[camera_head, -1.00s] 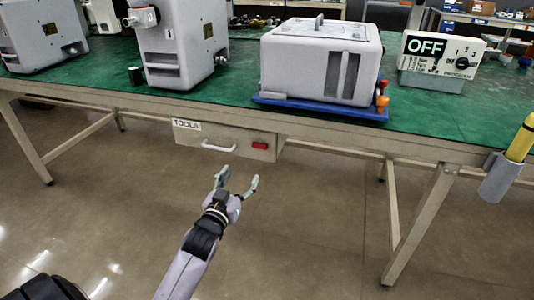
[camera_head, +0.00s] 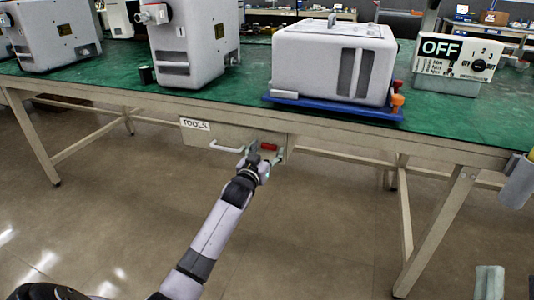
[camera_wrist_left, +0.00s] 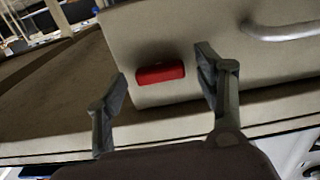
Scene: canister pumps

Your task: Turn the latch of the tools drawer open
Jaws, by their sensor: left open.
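The tools drawer (camera_head: 205,137) hangs under the bench front, shut, with a "TOOLS" label. Its red latch (camera_head: 269,147) is at the right end of the drawer face, lying level. The latch also shows in the left wrist view (camera_wrist_left: 160,74), bare and between the fingers. My left gripper (camera_head: 266,153) is open in front of the latch, one finger on each side. I see no finger contact with the latch. The light drawer handle (camera_head: 227,149) is left of the gripper; it also shows at top right of the left wrist view (camera_wrist_left: 280,30). My right gripper (camera_head: 511,284) shows only its spread fingertips at bottom right.
The green-topped bench (camera_head: 120,85) carries grey pump housings (camera_head: 330,62) on its top, one on a blue tray (camera_head: 330,108). An "OFF" switch box (camera_head: 455,62) stands at the right. A grey holder (camera_head: 517,180) hangs at the right edge. The floor before the drawer is clear.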

